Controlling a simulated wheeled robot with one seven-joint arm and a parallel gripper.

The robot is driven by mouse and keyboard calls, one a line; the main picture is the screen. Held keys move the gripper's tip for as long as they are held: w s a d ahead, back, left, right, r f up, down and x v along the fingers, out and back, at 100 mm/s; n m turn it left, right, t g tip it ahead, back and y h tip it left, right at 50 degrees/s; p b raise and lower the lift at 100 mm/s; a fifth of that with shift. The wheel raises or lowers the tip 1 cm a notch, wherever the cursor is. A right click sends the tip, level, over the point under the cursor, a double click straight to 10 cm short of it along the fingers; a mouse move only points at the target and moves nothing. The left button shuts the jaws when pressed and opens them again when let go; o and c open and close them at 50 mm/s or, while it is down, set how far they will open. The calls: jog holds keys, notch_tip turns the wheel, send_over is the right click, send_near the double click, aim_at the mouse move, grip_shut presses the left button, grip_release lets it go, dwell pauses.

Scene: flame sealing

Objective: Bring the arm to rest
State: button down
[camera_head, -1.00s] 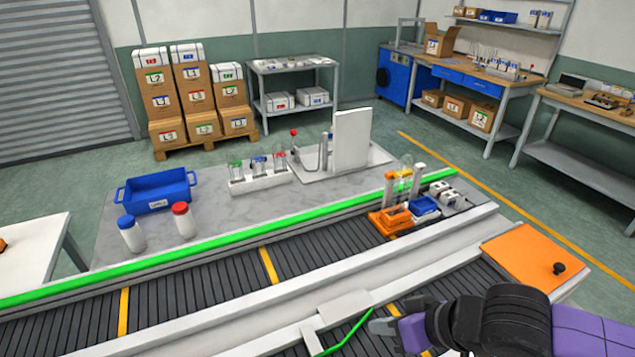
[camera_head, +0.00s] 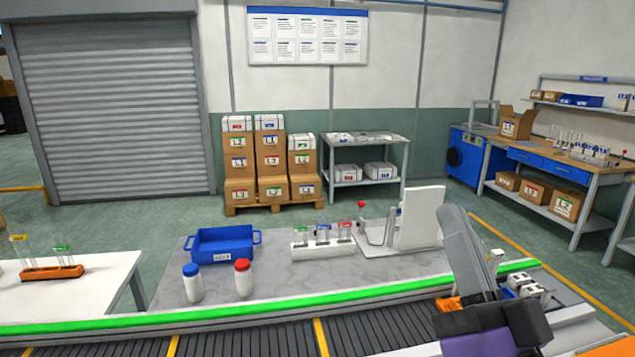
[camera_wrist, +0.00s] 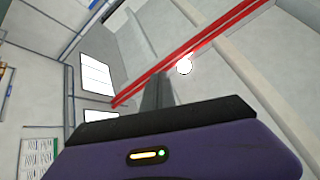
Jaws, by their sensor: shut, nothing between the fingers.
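My gripper (camera_wrist: 155,92) shows in the wrist view as narrow grey fingers above a dark-edged purple body. It is shut and empty, and points up toward the ceiling and a red beam. In the head view, a grey, purple and black part of my arm (camera_head: 472,258) rises at the right over the conveyor. It hides most of the orange rack (camera_head: 447,303) there.
The conveyor (camera_head: 250,341) runs along the front. On the grey table behind it stand a blue bin (camera_head: 222,246), a blue-capped bottle (camera_head: 193,284), a red-capped bottle (camera_head: 243,279), a white tube rack (camera_head: 322,245) and a white panel (camera_head: 420,218). Free floor lies behind the table.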

jog(key=s+d+f+m+g+h+b, duration=0.1)
jog(key=s+d+f+h, duration=0.2)
jog(key=f, duration=0.4)
jog(key=s+d+f+m+g+h, duration=0.1)
jog(key=s+f+m+g+h, duration=0.1)
jog(key=s+f+h, duration=0.4)
jog(key=s+d+f+m+g+h+b, duration=0.1)
jog(key=s+d+f, duration=0.1)
jog(key=f, duration=0.6)
jog(key=s+a+f+n+g+y+b, duration=0.1)
jog(key=s+f+n+g+y, duration=0.4)
jog(key=s+f, duration=1.3)
jog(key=s+n+g+b, duration=0.1)
jog(key=s+n, duration=0.1)
jog(key=s, duration=0.1)
jog(key=shift+y, duration=0.3)
